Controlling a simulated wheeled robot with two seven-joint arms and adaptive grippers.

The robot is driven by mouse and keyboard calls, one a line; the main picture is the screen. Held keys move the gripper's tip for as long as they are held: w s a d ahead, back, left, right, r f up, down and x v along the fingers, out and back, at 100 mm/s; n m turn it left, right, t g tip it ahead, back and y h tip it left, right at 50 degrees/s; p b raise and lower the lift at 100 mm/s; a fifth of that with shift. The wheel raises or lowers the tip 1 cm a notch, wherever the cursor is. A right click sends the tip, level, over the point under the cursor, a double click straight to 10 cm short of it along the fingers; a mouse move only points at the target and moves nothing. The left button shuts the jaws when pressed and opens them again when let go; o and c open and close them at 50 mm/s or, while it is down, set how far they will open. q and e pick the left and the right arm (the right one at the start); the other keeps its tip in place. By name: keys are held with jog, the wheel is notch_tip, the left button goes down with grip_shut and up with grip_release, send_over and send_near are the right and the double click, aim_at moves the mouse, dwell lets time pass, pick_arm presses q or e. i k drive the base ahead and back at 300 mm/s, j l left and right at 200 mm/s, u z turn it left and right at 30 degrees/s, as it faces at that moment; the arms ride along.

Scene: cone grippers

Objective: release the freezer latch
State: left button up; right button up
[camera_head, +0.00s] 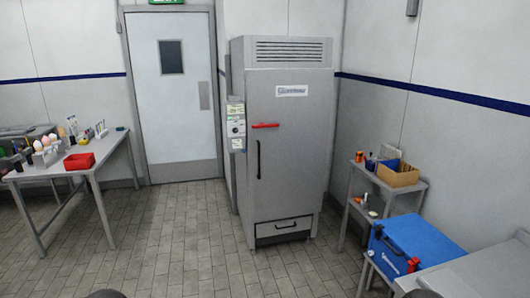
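The tall grey freezer (300,150) stands upright against the back wall, right of the door. Its front door looks closed. The red latch (265,125) lies roughly horizontal across the left part of the freezer front, at mid-height. A black vertical handle (258,160) is below the latch. Neither of my grippers can be made out; only dark rounded shapes, perhaps parts of my arms, show at the bottom edge. They are far from the freezer.
Tiled floor (180,250) is clear in front of the freezer. A table (118,142) with a red bin (79,162) stands left. At right are a shelf cart (412,186) with a cardboard box (398,176), a blue cooler (425,235) and a grey worktop (485,275).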

aim_at(262, 125)
jog(key=i, duration=1.8)
jog(key=i+z, duration=0.1)
jog(key=i, duration=1.7)
